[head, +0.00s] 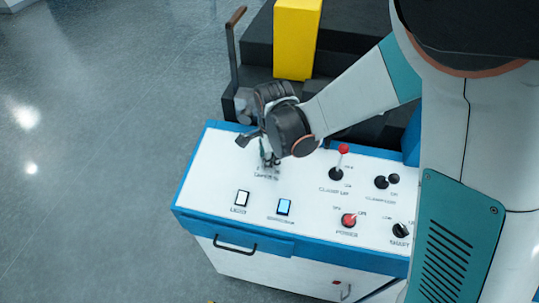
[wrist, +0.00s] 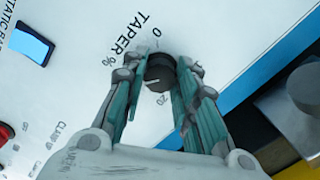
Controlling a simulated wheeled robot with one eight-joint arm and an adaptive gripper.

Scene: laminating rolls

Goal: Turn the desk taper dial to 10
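The taper dial (wrist: 161,73) is a dark round knob on the white desk panel, with "TAPER %" printed beside it and the marks 0 and 20 near it. A pale line shows on its lower left; I cannot read an exact value from it. My gripper (wrist: 158,78) has its two teal-padded fingers on either side of the dial, close against it, and appears shut on it. In the head view my gripper (head: 267,160) reaches down to the panel above the taper label and hides most of the dial.
The desk (head: 205,180) also carries a lit blue switch (head: 284,207), a white-topped switch (head: 242,198), a red power knob (head: 349,220), a red-tipped lever (head: 343,150) and black knobs at right. A yellow block (head: 297,38) on dark machinery stands behind. Open floor lies left.

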